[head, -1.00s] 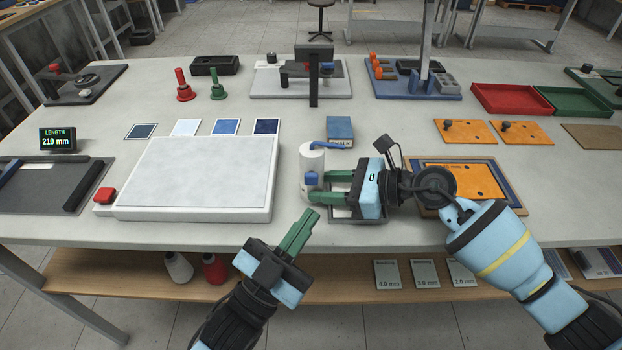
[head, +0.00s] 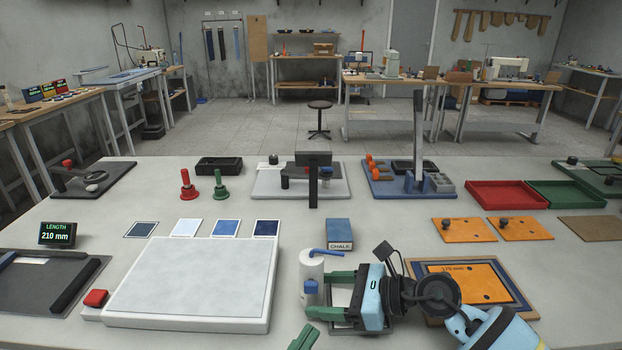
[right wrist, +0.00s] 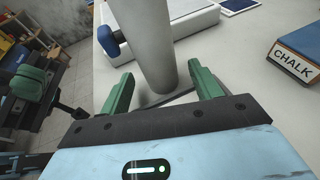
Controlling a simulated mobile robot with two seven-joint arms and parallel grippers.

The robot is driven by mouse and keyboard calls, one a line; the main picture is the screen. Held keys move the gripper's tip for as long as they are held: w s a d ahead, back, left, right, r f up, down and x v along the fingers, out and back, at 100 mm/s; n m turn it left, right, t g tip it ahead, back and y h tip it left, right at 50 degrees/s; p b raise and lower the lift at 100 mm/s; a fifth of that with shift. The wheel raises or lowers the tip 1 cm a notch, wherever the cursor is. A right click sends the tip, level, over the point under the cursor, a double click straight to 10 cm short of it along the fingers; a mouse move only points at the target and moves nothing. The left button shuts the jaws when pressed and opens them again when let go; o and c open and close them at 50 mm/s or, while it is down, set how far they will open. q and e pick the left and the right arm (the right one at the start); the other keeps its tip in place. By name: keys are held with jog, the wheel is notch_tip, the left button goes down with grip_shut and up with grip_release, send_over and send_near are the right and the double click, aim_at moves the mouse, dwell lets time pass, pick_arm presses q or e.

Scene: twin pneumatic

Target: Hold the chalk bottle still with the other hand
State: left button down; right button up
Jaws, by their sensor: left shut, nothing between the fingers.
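The chalk bottle (head: 312,280) is a pale upright cylinder with a blue spout on top and a blue part on its side. It stands on the table in the head view and shows in the right wrist view (right wrist: 148,45), its top cut off. My right gripper (head: 325,288) reaches it from the right. In the right wrist view its green fingers (right wrist: 160,85) are open, one on either side of the bottle, with gaps visible. My left gripper (head: 303,338) shows only its green fingertips at the bottom edge, shut and empty, in front of the bottle.
A blue chalk box (head: 340,232) lies behind the bottle. A large white pad (head: 190,280) with a red button is to the left. A framed orange plate (head: 465,280) lies to the right, partly behind my right arm. Bare table lies between the pad and the chalk box.

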jog(key=v, duration=1.2)
jog(key=shift+s, duration=0.1)
